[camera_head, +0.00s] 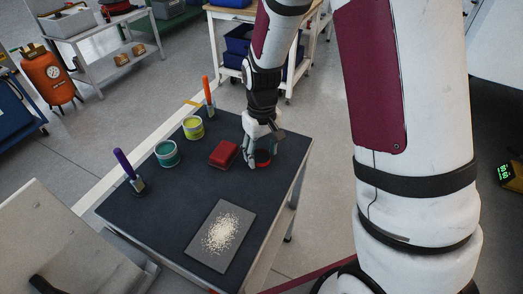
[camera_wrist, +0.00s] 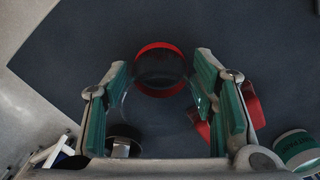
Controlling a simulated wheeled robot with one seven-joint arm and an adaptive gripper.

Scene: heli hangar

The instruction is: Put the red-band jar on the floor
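The red-band jar (camera_head: 263,158) stands on the dark table top near its right edge, partly hidden by my gripper. In the wrist view the jar (camera_wrist: 160,47) shows from above as a dark round with a red rim. My gripper (camera_wrist: 161,78) is open, pointing down, with a finger on each side of the jar. A gap shows between the jar and each finger. In the head view my gripper (camera_head: 256,150) is right over the jar. The grey floor (camera_head: 325,190) shows around the table.
On the table (camera_head: 150,215) are a red block (camera_head: 224,154) close left of my gripper, a yellow-green jar (camera_head: 193,127), a teal jar (camera_head: 167,153), orange (camera_head: 208,95) and purple (camera_head: 127,172) handled tools, and a grey tray (camera_head: 241,222) with pale grains. Floor right of the table is clear.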

